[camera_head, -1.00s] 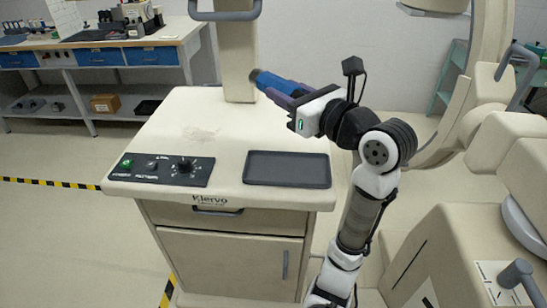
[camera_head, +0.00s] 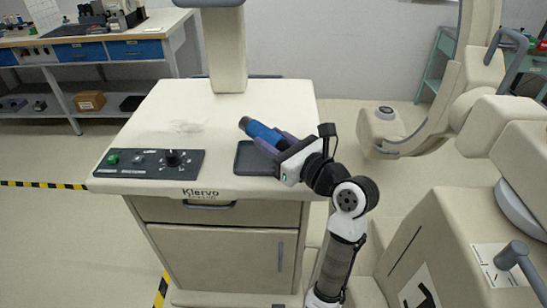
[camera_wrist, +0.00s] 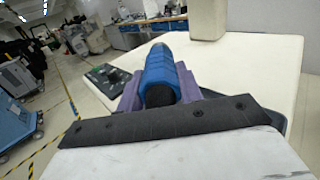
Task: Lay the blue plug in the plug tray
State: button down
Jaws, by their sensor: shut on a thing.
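The blue plug (camera_head: 262,134) is a ribbed blue cylinder with a dark end. It is held between the purple fingers of my gripper (camera_head: 280,141), over the plug tray, tilted with its dark end up and to the left. In the wrist view the blue plug (camera_wrist: 161,70) lies between the two purple fingers of my gripper (camera_wrist: 170,88). The plug tray (camera_head: 246,165) is a shallow dark grey tray on the cart top, at its front right. My gripper and the plug hide part of it. I cannot tell how high the plug is above the tray.
A control panel (camera_head: 150,163) with a green button and knobs sits at the cart top's (camera_head: 165,115) front left. A beige column (camera_head: 226,55) rises at the back. A large beige machine (camera_head: 480,180) stands to the right. The cart top's middle is clear.

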jog(key=shift+f, duration=2.2)
jog(key=shift+f, duration=0.1)
jog(key=shift+f, duration=0.5)
jog(key=c, duration=0.9)
grip_release()
jog(key=shift+f, duration=0.15)
jog(key=shift+r+b, duration=0.3)
jog(key=shift+r, duration=0.3)
jog(key=b+v, duration=0.1)
jog(key=v, duration=1.1)
jog(key=shift+r+b, duration=0.15)
jog(key=shift+b, duration=0.15)
